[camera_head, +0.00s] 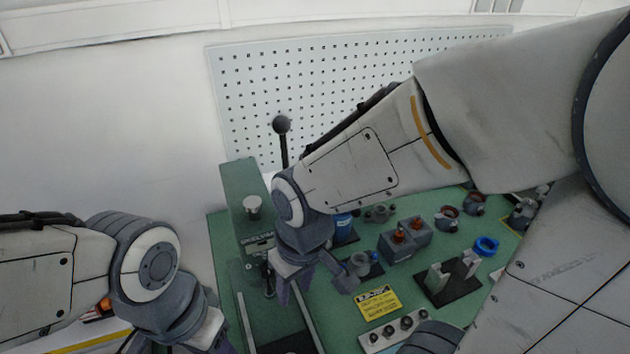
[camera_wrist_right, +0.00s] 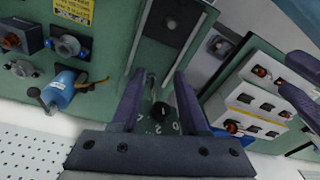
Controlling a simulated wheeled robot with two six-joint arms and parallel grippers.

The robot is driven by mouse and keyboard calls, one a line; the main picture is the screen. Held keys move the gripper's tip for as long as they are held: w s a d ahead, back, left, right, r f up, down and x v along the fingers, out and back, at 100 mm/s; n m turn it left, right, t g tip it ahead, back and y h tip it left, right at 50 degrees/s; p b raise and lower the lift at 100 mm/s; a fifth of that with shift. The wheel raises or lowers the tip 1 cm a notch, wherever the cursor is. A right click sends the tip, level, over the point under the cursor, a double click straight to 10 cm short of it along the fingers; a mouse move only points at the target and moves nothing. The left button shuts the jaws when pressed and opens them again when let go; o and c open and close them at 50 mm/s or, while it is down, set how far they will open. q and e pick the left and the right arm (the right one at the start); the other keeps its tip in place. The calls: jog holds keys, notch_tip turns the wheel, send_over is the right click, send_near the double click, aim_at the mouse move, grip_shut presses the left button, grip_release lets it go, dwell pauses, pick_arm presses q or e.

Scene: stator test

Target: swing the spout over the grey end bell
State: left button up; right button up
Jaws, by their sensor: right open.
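A blue can (camera_head: 343,228) stands behind my right wrist, largely hidden in the head view. In the right wrist view the blue can (camera_wrist_right: 62,88) shows whole, with a small dark fitting (camera_wrist_right: 36,92) at its outer end; I cannot tell whether this is the spout. A grey round part (camera_head: 360,263), seemingly the end bell, sits beside my right gripper; it also shows in the right wrist view (camera_wrist_right: 68,46). My right gripper (camera_head: 306,279) is open, its purple fingers apart above the green press base near a dark knob (camera_wrist_right: 162,112). My left gripper is cut off at the lower edge, its fingers unclear.
A green press column (camera_head: 243,185) and a black ball-topped lever (camera_head: 282,124) stand near my right wrist. Grey blocks with orange tops (camera_head: 404,240), a blue ring (camera_head: 486,246), a yellow sign (camera_head: 378,302) and a grey stand (camera_head: 437,278) crowd the bench.

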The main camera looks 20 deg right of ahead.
jog(key=w+d+r+m+p, duration=0.4)
jog(key=w+d+p, duration=0.4)
jog(key=w, duration=0.4)
pick_arm(q)
notch_tip(320, 180, up, 10)
pick_arm(e)
jog(key=w+d+f+m+b, duration=0.1)
jog(key=w+f, duration=0.2)
jog(key=f, duration=0.2)
jog(key=w+d+f+b, duration=0.1)
jog(key=w+f+b, duration=0.1)
jog(key=w+f, duration=0.2)
jog(key=w+d+f+m+g+b, duration=0.1)
jog(key=w+d+f+b, duration=0.1)
jog(key=w+f, duration=0.2)
notch_tip(320, 180, down, 3)
jog(key=shift+w+r+m+h, duration=0.15)
jog(key=shift+m+h, duration=0.15)
jog(key=shift+h, duration=0.1)
pick_arm(q)
notch_tip(320, 180, down, 4)
jog(key=shift+f, duration=0.2)
pick_arm(e)
jog(key=shift+f, duration=0.25)
pick_arm(q)
jog(key=shift+f, duration=0.1)
pick_arm(e)
jog(key=shift+f, duration=0.1)
